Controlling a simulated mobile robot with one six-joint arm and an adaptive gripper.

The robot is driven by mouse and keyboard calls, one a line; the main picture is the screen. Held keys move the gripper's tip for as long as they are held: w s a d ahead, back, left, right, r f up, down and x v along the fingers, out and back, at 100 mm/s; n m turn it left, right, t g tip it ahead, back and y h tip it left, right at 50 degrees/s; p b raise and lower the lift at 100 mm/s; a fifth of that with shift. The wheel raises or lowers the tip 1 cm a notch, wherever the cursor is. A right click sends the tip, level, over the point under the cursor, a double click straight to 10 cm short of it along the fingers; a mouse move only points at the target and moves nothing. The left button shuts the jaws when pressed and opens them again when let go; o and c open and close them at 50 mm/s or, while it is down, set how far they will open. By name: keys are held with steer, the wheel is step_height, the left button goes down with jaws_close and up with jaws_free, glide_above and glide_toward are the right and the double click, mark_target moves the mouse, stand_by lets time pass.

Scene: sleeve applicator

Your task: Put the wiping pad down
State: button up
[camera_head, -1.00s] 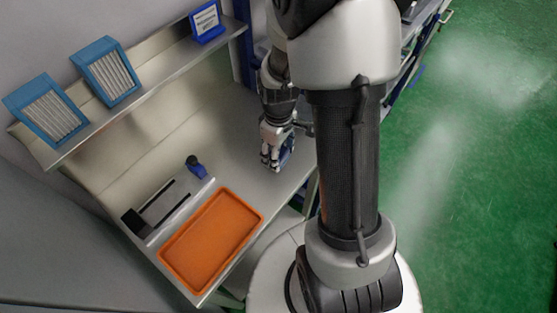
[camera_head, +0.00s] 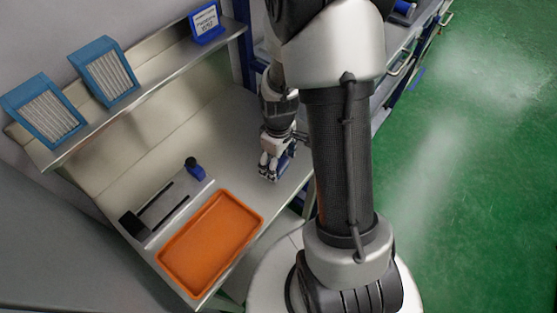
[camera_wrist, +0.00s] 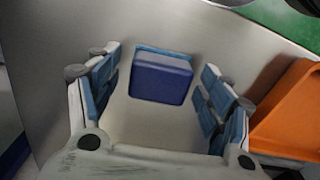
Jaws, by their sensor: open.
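The wiping pad is a dark blue block with a lighter blue edge (camera_wrist: 160,78), lying on the grey metal bench top in the wrist view. My gripper (camera_wrist: 160,95) is open, with its blue-padded fingers apart on either side of the pad and bare bench showing between pad and fingers. In the head view my gripper (camera_head: 269,172) is low over the right part of the bench. A bit of blue (camera_head: 286,163) shows beside the fingers there, and I cannot tell whether it is the pad or finger padding.
An orange tray (camera_head: 211,243) lies on the bench at the front left, and its wall shows at the right of the wrist view (camera_wrist: 290,108). A fixture with a blue knob (camera_head: 195,168) is behind it.

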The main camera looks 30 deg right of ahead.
steer(key=shift+f, duration=0.15)
step_height(320, 180, up, 16)
steer(key=r+p, duration=0.1)
steer(key=p, duration=0.4)
step_height(320, 180, up, 10)
steer(key=m+t, duration=0.2)
glide_above(281, 161)
steer(key=s+a, duration=0.4)
steer(key=a, duration=0.2)
steer(key=s+a+r+m+t, duration=0.2)
steer(key=s+a+r, duration=0.3)
steer(key=s, duration=0.4)
steer(key=shift+a+r+m+t, duration=0.2)
steer(key=shift+m+t, duration=0.1)
steer(key=shift+m, duration=0.2)
step_height(281, 161, down, 4)
steer(key=b, duration=0.3)
steer(key=shift+b, duration=0.3)
